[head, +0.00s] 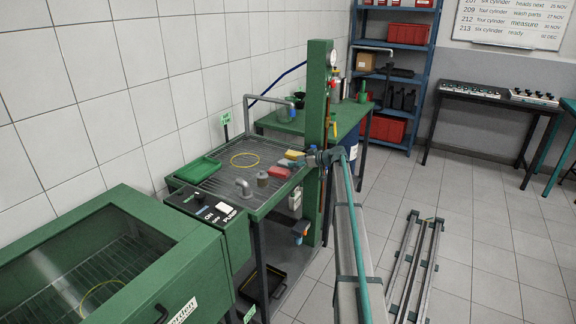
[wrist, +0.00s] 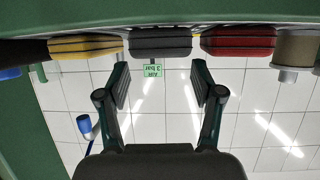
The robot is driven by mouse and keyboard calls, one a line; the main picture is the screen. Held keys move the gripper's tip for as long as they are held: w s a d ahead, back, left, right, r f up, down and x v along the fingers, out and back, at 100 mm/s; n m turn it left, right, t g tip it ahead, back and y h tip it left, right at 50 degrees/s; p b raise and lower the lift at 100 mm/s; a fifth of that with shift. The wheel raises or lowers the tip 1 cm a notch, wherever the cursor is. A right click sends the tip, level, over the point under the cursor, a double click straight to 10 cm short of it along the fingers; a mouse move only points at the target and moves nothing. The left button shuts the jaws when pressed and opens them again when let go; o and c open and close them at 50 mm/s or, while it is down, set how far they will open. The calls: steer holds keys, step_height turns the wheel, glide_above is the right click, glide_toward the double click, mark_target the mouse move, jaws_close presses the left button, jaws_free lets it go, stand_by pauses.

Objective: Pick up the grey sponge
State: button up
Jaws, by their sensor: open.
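The grey sponge (wrist: 160,42) shows in the wrist view, which is upside down. It lies between the yellow sponge (wrist: 85,46) and the red sponge (wrist: 239,42). My gripper (wrist: 159,84) is open and empty. Its two fingers point toward the grey sponge, which is centred between them and appears beyond the tips. In the head view the grey sponge (head: 288,163) is a small patch on the grated wash table (head: 216,186), between the red sponge (head: 279,172) and the yellow one (head: 294,154). My gripper (head: 314,158) is at the table's right side, beside the sponges.
A green tray (head: 198,168) and yellow ring (head: 244,160) lie farther left. A green post (head: 318,120) rises close by my gripper. The floor at right holds a metal rail frame (head: 416,262).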

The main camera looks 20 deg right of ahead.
mark_target(286, 162)
steer(key=p+x, duration=0.2)
steer(key=x, duration=0.4)
steer(key=shift+r, duration=0.2)
steer(key=shift+w+a+f, duration=0.2)
steer(key=shift+w+f, duration=0.05)
steer(key=c, duration=0.7)
steer(key=shift+r, duration=0.1)
